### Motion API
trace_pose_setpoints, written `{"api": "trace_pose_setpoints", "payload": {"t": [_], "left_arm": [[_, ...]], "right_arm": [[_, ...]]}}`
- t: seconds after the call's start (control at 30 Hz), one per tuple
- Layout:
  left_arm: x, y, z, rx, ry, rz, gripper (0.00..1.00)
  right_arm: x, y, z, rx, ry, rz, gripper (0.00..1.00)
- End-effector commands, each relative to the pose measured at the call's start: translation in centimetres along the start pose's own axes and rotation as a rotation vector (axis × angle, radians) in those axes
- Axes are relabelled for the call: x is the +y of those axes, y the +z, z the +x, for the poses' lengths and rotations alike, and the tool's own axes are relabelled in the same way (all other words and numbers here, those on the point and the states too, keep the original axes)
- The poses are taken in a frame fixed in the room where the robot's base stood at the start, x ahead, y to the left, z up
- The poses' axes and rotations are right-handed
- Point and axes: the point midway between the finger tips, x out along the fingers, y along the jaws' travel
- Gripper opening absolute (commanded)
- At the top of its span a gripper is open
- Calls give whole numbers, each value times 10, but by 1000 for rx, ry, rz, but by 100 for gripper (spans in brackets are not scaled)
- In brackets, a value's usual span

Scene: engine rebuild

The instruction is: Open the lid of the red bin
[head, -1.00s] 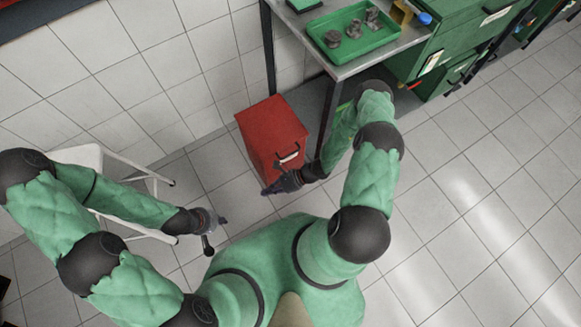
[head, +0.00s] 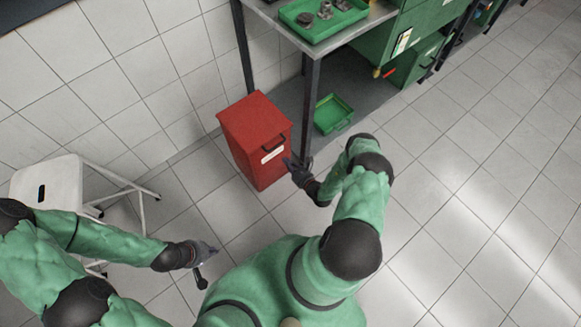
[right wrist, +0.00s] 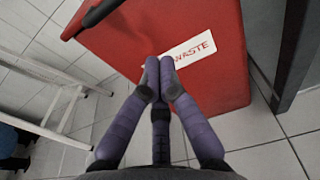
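The red bin (head: 262,160) stands upright on the floor in front of the wall, beside the metal table. Its red lid (head: 252,115) is closed. A dark handle and a white label (head: 271,154) are on its front. In the right wrist view the red bin (right wrist: 225,75) fills the upper middle, with its label reading WASTE and the dark handle (right wrist: 97,14) at upper left. My right gripper (head: 289,164) is at the bin's front right; in the wrist view its purple fingertips (right wrist: 160,70) are together, before the label; contact is unclear. My left gripper (head: 212,249) is over the floor, away from the bin.
A white stool (head: 48,187) stands at left. The metal table's leg (head: 311,100) is close to the bin's right side, with a green tray (head: 333,115) on the shelf below. A green tray with metal parts (head: 310,36) is on the tabletop. The floor at right is clear.

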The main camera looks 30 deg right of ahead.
Motion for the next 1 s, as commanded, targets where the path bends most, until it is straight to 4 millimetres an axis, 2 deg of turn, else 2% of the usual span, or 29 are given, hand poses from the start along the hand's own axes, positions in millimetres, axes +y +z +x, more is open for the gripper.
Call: {"api": "trace_pose_setpoints", "payload": {"t": [0.1,0.3,0.4,0.6,1.0], "left_arm": [[-4,0,11,0,0,0,0],[-9,-1,24,-1,0,0,0],[-8,0,22,-1,0,0,0],[-9,-1,24,0,0,0,0],[-9,-1,25,-1,0,0,0]], "right_arm": [[2,-3,25,-1,5,-3,0],[1,0,59,-1,4,-2,0],[0,15,51,0,1,1,0],[0,31,45,2,2,0,0],[1,38,42,1,2,0,0]]}}
